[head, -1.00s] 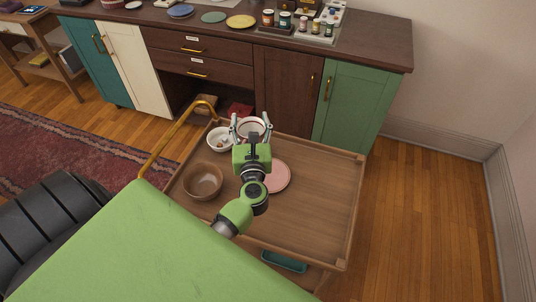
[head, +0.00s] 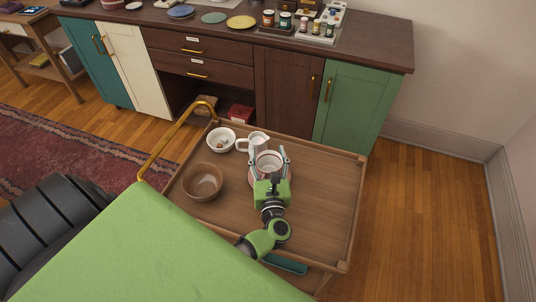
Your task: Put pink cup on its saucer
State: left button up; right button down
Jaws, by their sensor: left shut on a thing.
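The pink cup (head: 268,161), with a pale inside and a pinkish rim, is between the fingers of my left gripper (head: 269,162), which is shut on it. The cup is upright, over the pink saucer (head: 252,181) on the wooden cart top. The gripper and cup hide much of the saucer. I cannot tell whether the cup touches the saucer or hangs just above it. My right gripper is not in view.
A white mug (head: 259,142) stands just behind the cup. A white bowl (head: 221,139) with small things in it and a brown bowl (head: 203,182) are to the left. The cart top (head: 325,195) is clear on the right. A sideboard (head: 290,100) stands behind.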

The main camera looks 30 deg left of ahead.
pick_arm(q)
jog(key=o, duration=1.2)
jog(key=shift+f, duration=0.1)
jog(key=shift+o, duration=0.2)
jog(key=b+v, duration=0.1)
jog(key=v, duration=0.6)
jog(key=shift+b, duration=0.35)
jog(key=shift+s+d, duration=0.15)
jog(key=shift+s, duration=0.1)
jog(key=shift+r, duration=0.25)
